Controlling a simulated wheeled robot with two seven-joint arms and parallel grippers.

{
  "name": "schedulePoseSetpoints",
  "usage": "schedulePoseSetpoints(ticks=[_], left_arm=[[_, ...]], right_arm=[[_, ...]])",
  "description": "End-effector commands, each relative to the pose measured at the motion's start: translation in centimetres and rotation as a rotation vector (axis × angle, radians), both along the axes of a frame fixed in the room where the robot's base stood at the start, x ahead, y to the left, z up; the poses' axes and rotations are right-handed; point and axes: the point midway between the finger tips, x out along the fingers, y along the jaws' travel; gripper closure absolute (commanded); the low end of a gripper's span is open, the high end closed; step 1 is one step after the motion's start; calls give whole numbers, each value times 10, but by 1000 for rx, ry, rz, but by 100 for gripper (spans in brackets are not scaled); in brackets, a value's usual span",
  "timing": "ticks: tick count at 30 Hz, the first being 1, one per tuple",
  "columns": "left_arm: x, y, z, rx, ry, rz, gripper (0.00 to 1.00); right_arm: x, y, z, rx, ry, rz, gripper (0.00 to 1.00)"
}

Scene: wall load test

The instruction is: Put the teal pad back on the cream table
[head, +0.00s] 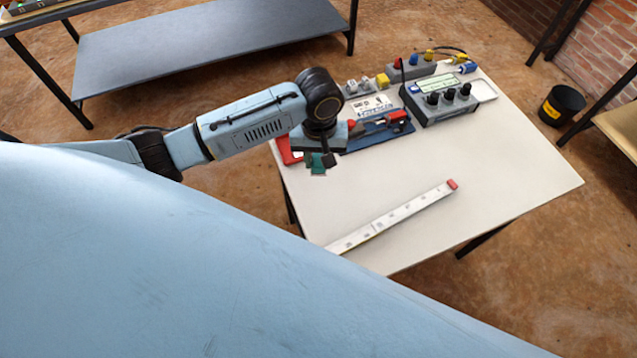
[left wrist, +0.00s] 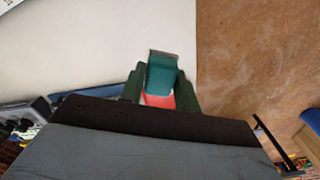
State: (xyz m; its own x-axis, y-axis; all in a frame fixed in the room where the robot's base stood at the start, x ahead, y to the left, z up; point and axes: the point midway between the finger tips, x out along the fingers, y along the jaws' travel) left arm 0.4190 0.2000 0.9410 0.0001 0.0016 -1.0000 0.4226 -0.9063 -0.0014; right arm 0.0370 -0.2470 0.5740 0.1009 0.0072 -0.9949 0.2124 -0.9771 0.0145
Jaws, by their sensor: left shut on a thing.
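My left gripper (head: 318,162) is over the left edge of the cream table (head: 475,185). It is shut on the teal pad (head: 318,169), a small block that sticks out below the fingers. In the left wrist view the teal pad (left wrist: 162,78) sits between the two dark green fingers (left wrist: 161,85). The cream tabletop (left wrist: 90,45) fills the left of that view, and the brown floor lies past its edge on the right. I cannot tell whether the pad touches the table. My right gripper is not in view.
A white ruler-like bar (head: 390,217) with a red end lies across the table. The table's right side is clear. A black bucket (head: 562,105) stands on the floor.

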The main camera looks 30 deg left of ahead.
Motion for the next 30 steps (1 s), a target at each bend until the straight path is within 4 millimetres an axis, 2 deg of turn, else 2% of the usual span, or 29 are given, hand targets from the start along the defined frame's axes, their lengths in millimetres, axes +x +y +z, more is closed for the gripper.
schedulePoseSetpoints(ticks=[9, 14, 20, 23, 30], left_arm=[[-4, 1, -57, 6, 5, 16, 86], [-3, 1, -71, 5, 5, 14, 86], [-3, 1, -99, 6, 5, 14, 86], [-3, 1, -105, 5, 3, 14, 86], [-3, 1, -104, 5, 3, 13, 86]], right_arm=[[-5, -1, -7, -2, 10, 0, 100], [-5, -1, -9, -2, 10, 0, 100], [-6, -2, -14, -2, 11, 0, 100], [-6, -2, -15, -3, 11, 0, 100], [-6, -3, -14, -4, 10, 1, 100]])
